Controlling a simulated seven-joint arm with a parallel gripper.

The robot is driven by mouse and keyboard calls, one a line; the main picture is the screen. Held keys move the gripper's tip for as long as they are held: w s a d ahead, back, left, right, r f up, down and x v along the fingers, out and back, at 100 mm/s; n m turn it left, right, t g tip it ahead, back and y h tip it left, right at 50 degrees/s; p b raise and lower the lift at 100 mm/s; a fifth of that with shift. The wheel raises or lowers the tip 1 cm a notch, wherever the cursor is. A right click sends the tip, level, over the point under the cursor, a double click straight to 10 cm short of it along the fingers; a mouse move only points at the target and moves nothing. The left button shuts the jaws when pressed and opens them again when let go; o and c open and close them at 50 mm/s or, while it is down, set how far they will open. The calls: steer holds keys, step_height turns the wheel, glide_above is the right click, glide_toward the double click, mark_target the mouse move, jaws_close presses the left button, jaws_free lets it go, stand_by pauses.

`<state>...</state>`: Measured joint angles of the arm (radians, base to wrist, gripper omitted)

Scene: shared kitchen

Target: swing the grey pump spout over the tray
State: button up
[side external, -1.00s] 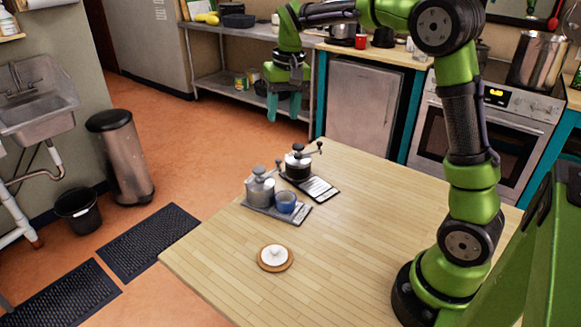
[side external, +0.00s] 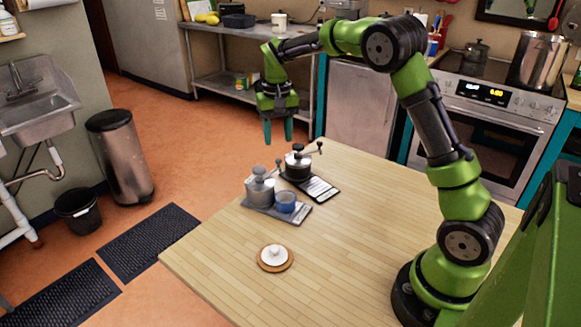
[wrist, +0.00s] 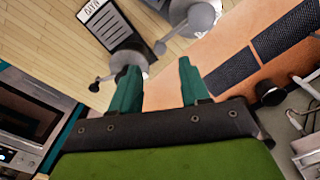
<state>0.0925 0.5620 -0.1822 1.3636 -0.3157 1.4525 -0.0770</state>
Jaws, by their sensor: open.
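The grey pump (side external: 260,190) stands at the left end of a grey tray (side external: 251,209) on the wooden table. Its short arm with a round end (side external: 278,163) points back, towards the dark pump; in the wrist view this round end (wrist: 160,48) lies below the grey pump body (wrist: 203,18). A blue cup (side external: 285,201) sits on the grey tray beside the pump. My gripper (side external: 278,138) is open and empty, pointing down above and behind the pumps. In the wrist view its fingers (wrist: 158,72) are apart, the left one partly hiding the dark pump.
The dark pump (side external: 297,168) stands close behind the grey one, on a black tray (side external: 331,193) with a white label; its arm (side external: 315,149) points right. A white lidded item (side external: 276,254) sits on a round wooden base nearer the front. The table's right half (side external: 380,210) is clear.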

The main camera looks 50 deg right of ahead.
mark_target(279, 159)
step_height(279, 159, down, 6)
steer(key=shift+f, duration=0.15)
steer(key=shift+c, duration=0.2)
jaws_close()
